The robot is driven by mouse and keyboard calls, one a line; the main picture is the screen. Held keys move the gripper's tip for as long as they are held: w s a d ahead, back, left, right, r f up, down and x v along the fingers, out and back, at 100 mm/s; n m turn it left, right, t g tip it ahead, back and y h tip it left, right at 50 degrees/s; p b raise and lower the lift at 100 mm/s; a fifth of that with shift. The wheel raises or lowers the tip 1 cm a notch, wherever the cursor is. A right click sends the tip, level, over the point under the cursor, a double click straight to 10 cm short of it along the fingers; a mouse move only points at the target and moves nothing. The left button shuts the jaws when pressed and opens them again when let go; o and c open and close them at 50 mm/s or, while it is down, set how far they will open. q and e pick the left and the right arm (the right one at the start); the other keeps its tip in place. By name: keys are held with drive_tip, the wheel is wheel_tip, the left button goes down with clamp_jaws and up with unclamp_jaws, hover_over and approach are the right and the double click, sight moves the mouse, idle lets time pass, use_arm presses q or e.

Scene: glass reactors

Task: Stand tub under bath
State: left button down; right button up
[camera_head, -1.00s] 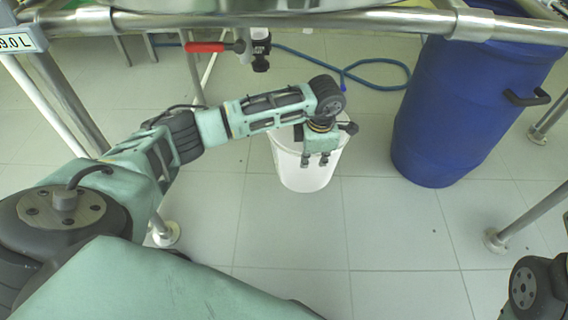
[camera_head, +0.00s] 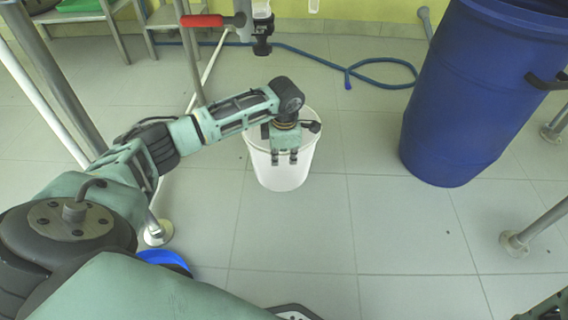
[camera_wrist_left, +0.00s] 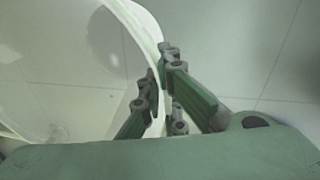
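The tub (camera_head: 268,172) is a white round bucket, upright at the floor tiles in the middle of the head view. Whether its base touches the floor is hard to tell. My left gripper (camera_head: 284,158) is at its near rim. In the left wrist view, the fingers (camera_wrist_left: 165,95) are on either side of the rim of the tub (camera_wrist_left: 60,50) and shut on it. The tub looks empty. A valve with a red handle (camera_head: 202,20) and a dark outlet (camera_head: 262,38) is at the top, above and behind the tub; the bath itself is not clearly visible.
A big blue barrel (camera_head: 465,100) stands to the right. A blue hose (camera_head: 350,72) lies on the floor behind. Metal frame legs (camera_head: 62,90) rise at the left, another (camera_head: 540,222) at the right. A blue object (camera_head: 163,260) shows beneath my left arm. Floor right of the tub is clear.

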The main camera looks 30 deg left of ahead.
use_arm(q)
drive_tip(key=shift+f, duration=0.4)
drive_tip(key=shift+r, duration=0.15)
drive_tip(key=c, duration=2.4)
unclamp_jaws()
drive_tip(key=shift+f, duration=0.2)
drive_tip(key=o, duration=0.4)
